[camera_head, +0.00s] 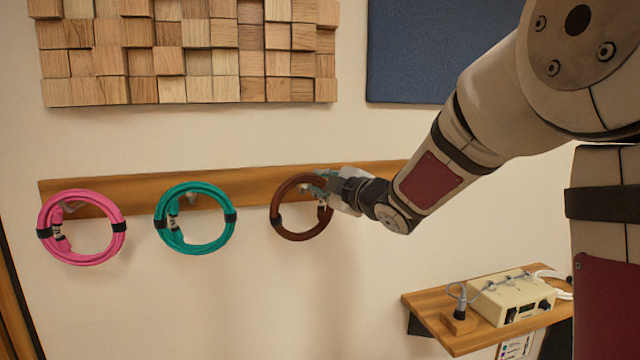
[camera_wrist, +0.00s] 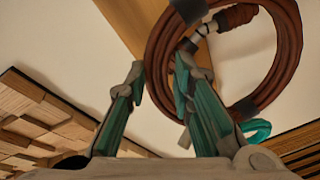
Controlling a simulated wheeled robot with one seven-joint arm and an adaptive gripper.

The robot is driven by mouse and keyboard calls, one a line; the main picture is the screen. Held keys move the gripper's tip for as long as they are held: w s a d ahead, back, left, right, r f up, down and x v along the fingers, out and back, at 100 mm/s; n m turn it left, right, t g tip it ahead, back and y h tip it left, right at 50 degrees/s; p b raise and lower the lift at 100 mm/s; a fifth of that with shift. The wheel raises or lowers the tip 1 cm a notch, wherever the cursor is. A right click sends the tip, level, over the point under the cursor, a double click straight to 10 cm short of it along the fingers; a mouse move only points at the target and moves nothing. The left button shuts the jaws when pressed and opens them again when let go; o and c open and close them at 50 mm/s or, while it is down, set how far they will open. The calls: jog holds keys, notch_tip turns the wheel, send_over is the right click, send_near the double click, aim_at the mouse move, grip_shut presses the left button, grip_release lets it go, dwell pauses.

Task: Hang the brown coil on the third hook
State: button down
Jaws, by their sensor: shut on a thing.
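The brown coil (camera_head: 300,237) is a ring of cable with a dark strap and a plug inside it. It hangs in front of the wooden rail (camera_head: 250,185), right of the other coils. My gripper (camera_head: 322,185) is shut on its upper right rim. In the wrist view the coil (camera_wrist: 290,60) passes between the two greenish fingertips (camera_wrist: 160,73). A third hook is not clearly visible; the coil and gripper cover that part of the rail. I cannot tell whether the coil touches a hook.
A pink coil (camera_head: 82,258) hangs at the rail's left end and a teal coil (camera_head: 195,248) hangs at its middle. A wooden shelf (camera_head: 425,308) with a cream device (camera_head: 512,300) stands at lower right. Wood block panelling (camera_head: 190,60) and a blue panel (camera_head: 435,50) are above.

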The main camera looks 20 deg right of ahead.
jog(key=c, duration=1.3)
grip_release()
jog(key=s+d+m+g+h, duration=0.1)
jog(key=s+d+m+h, duration=0.2)
jog(key=s, duration=0.5)
jog(key=s+d+m+h, duration=0.2)
jog(key=s+d+m, duration=0.15)
jog(key=s, duration=0.35)
jog(key=s+a+f+m+g, duration=0.2)
jog(key=s+f+m+g, duration=0.1)
jog(key=s, duration=0.5)
jog(key=s+a+f+m+g, duration=0.2)
jog(key=s+f+m+g, duration=0.1)
jog(key=s, duration=0.5)
jog(key=s+a+f+m+g, duration=0.3)
jog(key=s+f+g, duration=0.1)
jog(key=s, duration=0.4)
jog(key=shift+s+f+m, duration=0.2)
jog(key=shift+s+m, duration=0.05)
jog(key=shift+s, duration=0.05)
